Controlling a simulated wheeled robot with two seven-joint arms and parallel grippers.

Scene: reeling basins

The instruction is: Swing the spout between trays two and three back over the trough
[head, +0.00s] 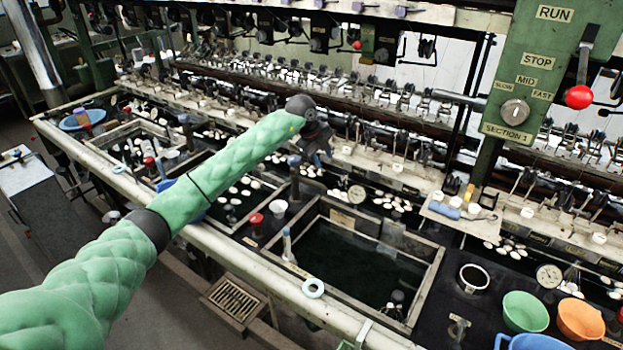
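My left arm reaches in from the lower left, and its dark gripper (322,150) is over the middle of the bench, pointing away from me. Its fingers are small and dark against the machine, so I cannot tell if they are open or hold anything. A dark upright post with a grey-blue top (294,162) stands just below and left of the gripper. A similar one (185,119) stands farther left. Either may be a spout; I cannot tell which is between trays two and three. Trays with white cocoons (238,192) lie partly behind my arm. My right gripper is out of view.
A large dark water basin (350,207) is in front centre. Green (525,312) and orange (580,319) bowls stand at the lower right. A green control panel with a red-knobbed lever (579,97) hangs upper right.

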